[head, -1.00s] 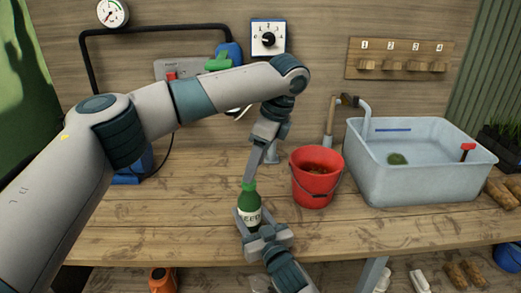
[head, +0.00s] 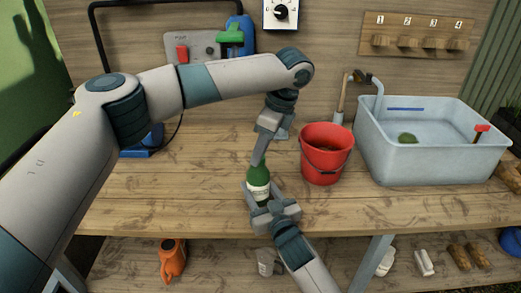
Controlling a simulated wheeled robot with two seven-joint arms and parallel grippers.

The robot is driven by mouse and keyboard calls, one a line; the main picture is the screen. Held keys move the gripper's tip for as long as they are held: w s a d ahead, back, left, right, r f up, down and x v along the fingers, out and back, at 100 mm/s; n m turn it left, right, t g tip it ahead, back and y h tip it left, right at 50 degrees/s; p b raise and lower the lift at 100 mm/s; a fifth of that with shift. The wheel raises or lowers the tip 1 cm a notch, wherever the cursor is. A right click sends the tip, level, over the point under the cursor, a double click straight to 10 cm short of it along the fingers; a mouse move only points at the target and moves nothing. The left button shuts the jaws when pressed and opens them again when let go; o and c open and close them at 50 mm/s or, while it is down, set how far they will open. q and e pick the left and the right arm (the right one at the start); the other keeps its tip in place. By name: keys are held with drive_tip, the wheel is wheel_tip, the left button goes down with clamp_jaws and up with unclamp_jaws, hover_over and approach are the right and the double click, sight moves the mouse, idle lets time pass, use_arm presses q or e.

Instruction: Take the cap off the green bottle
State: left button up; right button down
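The green bottle (head: 258,182) with a pale label stands roughly upright near the front of the wooden bench. My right gripper (head: 260,201) reaches in from the bottom and is shut on the bottle's lower body, with a finger showing along its left side. My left gripper (head: 257,156) points down from above, its fingertips at the bottle's top. Its fingers appear edge-on as a narrow bar, so I cannot tell whether they are closed on the cap. The cap is mostly hidden behind them.
A red bucket (head: 327,165) stands just right of the bottle, with a grey sink tub (head: 430,165) further right.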

use_arm(q)
drive_tip(key=n+g, duration=0.1)
drive_tip(key=n, duration=0.2)
drive_tip(key=shift+w+d, duration=0.1)
drive_tip(key=n+g, duration=0.1)
drive_tip(key=n, duration=0.3)
drive_tip(key=shift+w+n, duration=0.15)
drive_tip(key=shift+n, duration=0.15)
drive_tip(key=n, duration=0.2)
drive_tip(key=n+g, duration=0.1)
drive_tip(key=n, duration=0.2)
drive_tip(key=shift+w+a+n+g+h, duration=0.1)
drive_tip(key=shift+a+n+g+h, duration=0.1)
drive_tip(key=shift+n+g+h, duration=0.15)
drive_tip(key=shift+r, duration=0.25)
drive_tip(key=shift+r, duration=0.75)
drive_tip(key=shift+r, duration=0.15)
